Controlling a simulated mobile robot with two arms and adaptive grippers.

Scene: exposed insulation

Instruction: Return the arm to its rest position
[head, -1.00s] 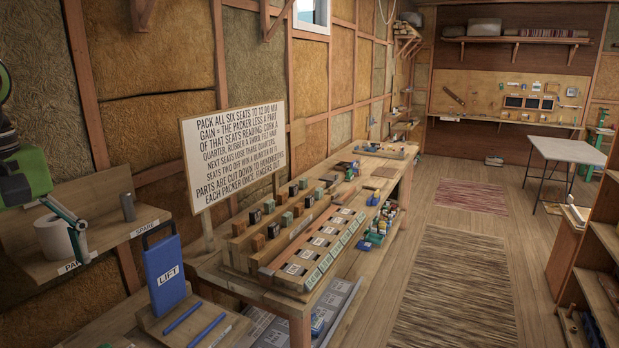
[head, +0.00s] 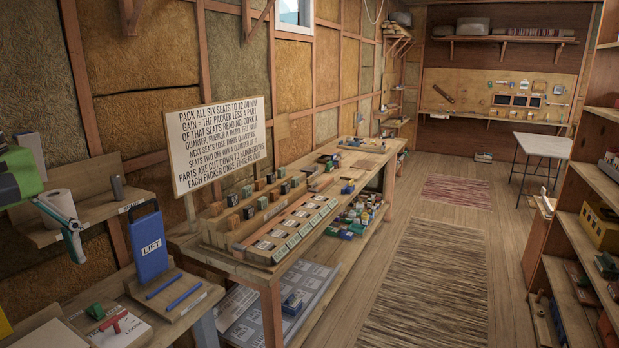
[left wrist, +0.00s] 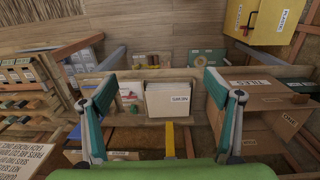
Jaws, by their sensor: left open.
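My left gripper (head: 70,225) shows at the left edge of the head view, with a green body and grey-teal fingers. It hangs in the air in front of the wall shelf, and a finger overlaps the white roll (head: 62,200) in the picture. In the left wrist view my left gripper (left wrist: 160,90) has its two fingers wide apart with nothing between them. Beyond them, lower down, is a white box (left wrist: 168,99) on a wooden surface. Most of the left arm is out of the head view. My right gripper is in neither view.
A workbench (head: 270,275) with rows of blocks and a lettered sign (head: 225,145) runs along the wall. A blue LIFT board (head: 150,245) stands near the gripper. Shelving (head: 590,215) lines the right side. The striped rug (head: 425,285) lies on clear floor.

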